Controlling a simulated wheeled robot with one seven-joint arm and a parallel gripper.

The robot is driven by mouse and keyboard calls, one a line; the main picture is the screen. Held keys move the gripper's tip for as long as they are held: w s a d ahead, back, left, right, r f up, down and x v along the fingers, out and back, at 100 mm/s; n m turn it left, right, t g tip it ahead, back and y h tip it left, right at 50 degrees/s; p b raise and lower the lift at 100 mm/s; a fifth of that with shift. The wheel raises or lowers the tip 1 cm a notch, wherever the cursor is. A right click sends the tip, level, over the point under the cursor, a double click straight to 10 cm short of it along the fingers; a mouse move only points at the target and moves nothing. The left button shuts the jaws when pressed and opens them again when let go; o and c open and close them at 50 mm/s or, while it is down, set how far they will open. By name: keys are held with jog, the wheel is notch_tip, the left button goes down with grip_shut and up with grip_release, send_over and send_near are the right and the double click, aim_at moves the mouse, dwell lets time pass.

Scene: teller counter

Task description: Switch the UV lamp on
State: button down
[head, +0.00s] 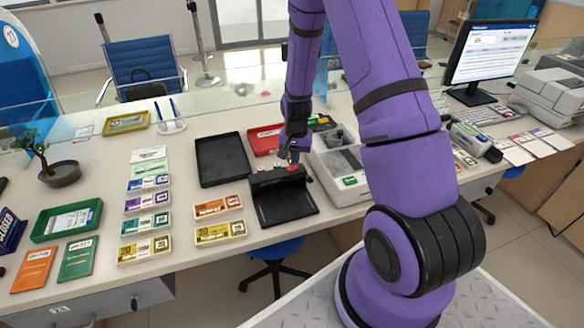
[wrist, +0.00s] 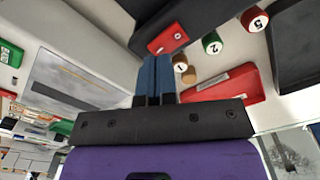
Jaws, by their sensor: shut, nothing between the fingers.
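The UV lamp (head: 282,196) is a black unit with a raised hood and a flat black base near the front edge of the counter. In the wrist view its dark housing (wrist: 205,18) fills the top middle, with a red switch (wrist: 167,38) on its near end. My gripper (head: 291,155) is over the back of the lamp, pointing down. In the wrist view the blue fingers of my gripper (wrist: 154,60) are together and empty, with their tips just below the red switch. I cannot tell whether they touch it, or whether the lamp is lit.
Small numbered cylinders, green (wrist: 212,43), red (wrist: 254,19) and brown (wrist: 180,63), stand close beside the lamp. A red tray (head: 263,139) lies behind it and a black tray (head: 221,160) to its left. A grey-white machine (head: 345,185) stands close on the right. Banknote bundles (head: 219,232) lie at left.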

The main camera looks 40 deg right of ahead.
jog(key=shift+f, duration=1.1)
dwell(0.6)
jog(key=shift+r, duration=3.5)
jog(key=shift+a+r, duration=0.1)
jog(key=shift+r, duration=0.2)
notch_tip(320, 180, up, 13)
jog(key=n+t, duration=0.1)
jog(key=n, duration=0.1)
send_over(295, 167)
jog(key=s+a, duration=0.2)
jog(key=a, duration=0.2)
jog(key=s+a+r+n+t, duration=0.25)
jog(key=s+r, duration=0.25)
jog(key=r, duration=0.4)
jog(key=s+a+r+n+t, duration=0.1)
jog(key=s+a+r+n, duration=0.1)
jog(key=s+r, duration=0.4)
jog(key=s+a+r+n, duration=0.2)
jog(key=s+a+r, duration=0.2)
jog(key=s, duration=0.9)
notch_tip(295, 167, up, 2)
jog(key=shift+s+a+r+n+t, duration=0.1)
jog(key=shift+s+a+n+t, duration=0.05)
jog(key=shift+s+n+t, duration=0.15)
